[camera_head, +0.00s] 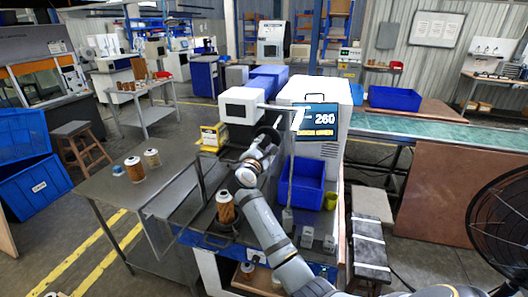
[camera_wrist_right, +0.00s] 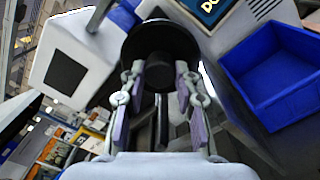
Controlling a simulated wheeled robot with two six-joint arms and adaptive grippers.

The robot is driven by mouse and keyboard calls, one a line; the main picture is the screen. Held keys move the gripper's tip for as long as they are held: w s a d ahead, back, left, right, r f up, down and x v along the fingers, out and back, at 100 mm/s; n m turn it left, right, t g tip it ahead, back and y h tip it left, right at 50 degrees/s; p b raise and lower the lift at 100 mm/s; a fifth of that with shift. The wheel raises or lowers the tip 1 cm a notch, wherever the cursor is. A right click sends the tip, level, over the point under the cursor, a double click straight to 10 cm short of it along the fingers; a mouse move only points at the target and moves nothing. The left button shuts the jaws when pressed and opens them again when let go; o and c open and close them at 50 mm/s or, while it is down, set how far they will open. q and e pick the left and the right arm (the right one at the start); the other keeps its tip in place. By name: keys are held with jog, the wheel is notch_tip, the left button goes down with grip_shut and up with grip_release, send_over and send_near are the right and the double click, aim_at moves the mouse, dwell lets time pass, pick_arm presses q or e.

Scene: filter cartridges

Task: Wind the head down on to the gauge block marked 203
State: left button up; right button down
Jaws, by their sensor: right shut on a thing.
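My right gripper (camera_head: 268,138) is at the dark round wheel (camera_head: 270,130) below the white head box (camera_head: 242,105). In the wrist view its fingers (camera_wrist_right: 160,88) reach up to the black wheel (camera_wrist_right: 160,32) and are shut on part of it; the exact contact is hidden. The machine's display (camera_head: 317,120) reads 260, with a line that looks like DOOR OPEN. Small grey blocks (camera_head: 308,235) stand at the front of the bed, another beside them (camera_head: 329,243); their markings are too small to read. My left gripper is not in view.
An orange-brown cartridge with a white top (camera_head: 225,208) stands on the bed, left of my right forearm. A blue bin (camera_head: 304,186) sits right of the arm.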

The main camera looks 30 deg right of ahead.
jog(key=m+b, duration=0.1)
jog(key=m, duration=0.1)
jog(key=m+b, duration=0.1)
jog(key=b, duration=0.1)
jog(key=shift+f+m, duration=0.35)
jog(key=shift+m, duration=0.05)
jog(key=m+b, duration=0.4)
jog(key=shift+m, duration=0.3)
jog(key=m+b, duration=0.2)
jog(key=m, duration=0.1)
jog(key=shift+r+b, duration=0.1)
jog(key=shift+b, duration=0.3)
jog(key=shift+r+m+b, duration=0.1)
jog(key=shift+m+b, duration=0.5)
jog(key=shift+m, duration=0.1)
jog(key=c, duration=1)
grip_release()
jog(key=shift+r, duration=0.15)
